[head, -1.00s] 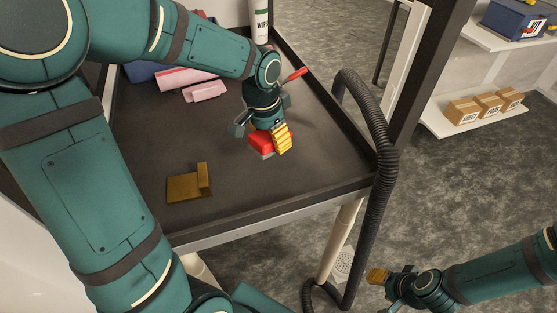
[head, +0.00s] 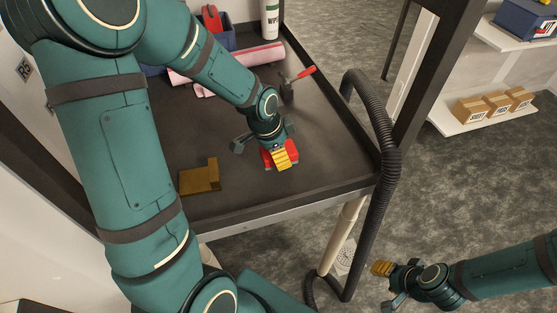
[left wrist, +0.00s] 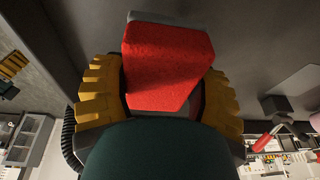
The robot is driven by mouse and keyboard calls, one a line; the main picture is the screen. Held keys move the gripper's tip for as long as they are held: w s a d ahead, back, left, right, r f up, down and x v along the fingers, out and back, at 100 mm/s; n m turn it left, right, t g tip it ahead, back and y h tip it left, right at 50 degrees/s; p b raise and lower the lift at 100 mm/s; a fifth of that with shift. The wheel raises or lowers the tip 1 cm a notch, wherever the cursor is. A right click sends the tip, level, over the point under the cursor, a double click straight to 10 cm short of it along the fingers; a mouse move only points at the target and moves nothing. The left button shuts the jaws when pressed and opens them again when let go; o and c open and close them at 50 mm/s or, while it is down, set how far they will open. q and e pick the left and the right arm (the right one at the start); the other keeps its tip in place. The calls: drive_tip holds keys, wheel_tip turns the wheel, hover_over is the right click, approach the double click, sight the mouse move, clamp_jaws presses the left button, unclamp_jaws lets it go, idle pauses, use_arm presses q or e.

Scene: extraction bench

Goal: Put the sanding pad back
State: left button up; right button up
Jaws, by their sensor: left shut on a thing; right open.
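The sanding pad is a red block (head: 267,160) with a thin grey layer along one face. My left gripper (head: 280,153) is shut on it over the dark bench top (head: 240,195). In the left wrist view the red pad (left wrist: 165,65) sits between the two yellow fingers, its grey edge at the top. I cannot tell whether the pad touches the bench. A brown, brass-like angled bracket (head: 200,178) stands on the bench to the left of the pad, apart from it. My right gripper (head: 385,284) is open and empty, off the bench at the lower right.
A red-handled tool (head: 305,72) lies behind the gripper. Pink rolls (head: 258,55), a blue bin (head: 222,38) and a wipes canister (head: 270,20) stand at the back. A black hose (head: 375,125) runs along the right edge. Bare bench lies around the bracket.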

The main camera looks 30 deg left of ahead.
use_arm(q)
wheel_tip(320, 180, down, 3)
drive_tip(key=shift+f, duration=0.3)
drive_tip(key=shift+f+b, duration=0.15)
drive_tip(key=shift+b, duration=0.2)
drive_tip(key=o, duration=1.3)
drive_tip(key=shift+r, duration=0.2)
